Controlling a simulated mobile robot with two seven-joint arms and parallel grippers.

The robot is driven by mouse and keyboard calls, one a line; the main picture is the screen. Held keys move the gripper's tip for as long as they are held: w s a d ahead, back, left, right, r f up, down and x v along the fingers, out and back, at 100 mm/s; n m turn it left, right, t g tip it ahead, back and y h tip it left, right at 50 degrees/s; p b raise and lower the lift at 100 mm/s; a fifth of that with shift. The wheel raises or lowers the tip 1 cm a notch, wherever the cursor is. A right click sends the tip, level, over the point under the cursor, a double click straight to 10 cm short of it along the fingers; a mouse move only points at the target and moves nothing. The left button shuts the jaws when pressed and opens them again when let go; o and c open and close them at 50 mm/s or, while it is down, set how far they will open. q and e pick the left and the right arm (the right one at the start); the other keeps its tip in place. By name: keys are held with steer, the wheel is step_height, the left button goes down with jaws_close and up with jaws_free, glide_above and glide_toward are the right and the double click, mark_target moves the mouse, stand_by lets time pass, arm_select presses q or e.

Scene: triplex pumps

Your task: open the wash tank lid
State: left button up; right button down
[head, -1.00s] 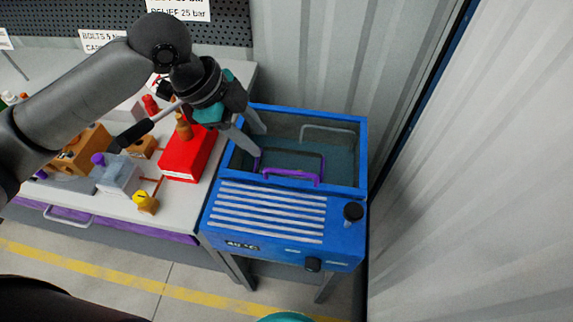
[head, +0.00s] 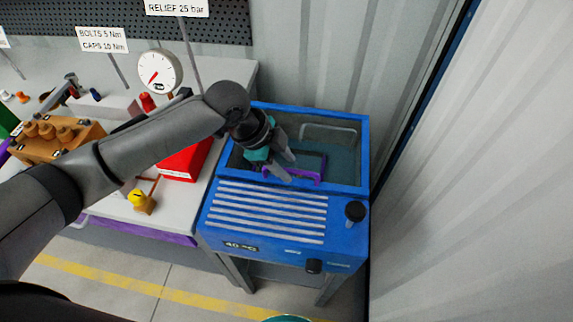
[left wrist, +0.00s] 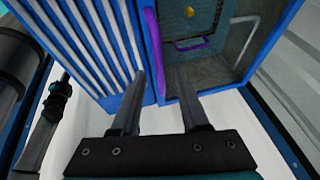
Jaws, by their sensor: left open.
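The blue wash tank (head: 290,242) has a ribbed front deck and a basin behind it, whose inside is visible. A purple handle (head: 306,178) shows at the basin's front; in the left wrist view a purple bar (left wrist: 152,45) runs along the deck's edge. A grey bar handle (head: 330,130) shows toward the back of the basin. I cannot tell the lid's outline clearly. My left gripper (head: 288,168) is open over the front left of the basin, close to the purple handle. In the left wrist view its fingers (left wrist: 163,85) point at the deck-basin border, empty.
A workbench with a red box (head: 183,162), a yellow-topped part (head: 141,201) and a gauge (head: 159,72) stands left of the tank. Corrugated wall panels (head: 480,180) close off the right and back.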

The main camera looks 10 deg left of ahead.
arm_select(q)
steer(key=shift+d+f, duration=0.1)
steer(key=shift+f, duration=0.15)
jaws_close()
stand_by(1.4)
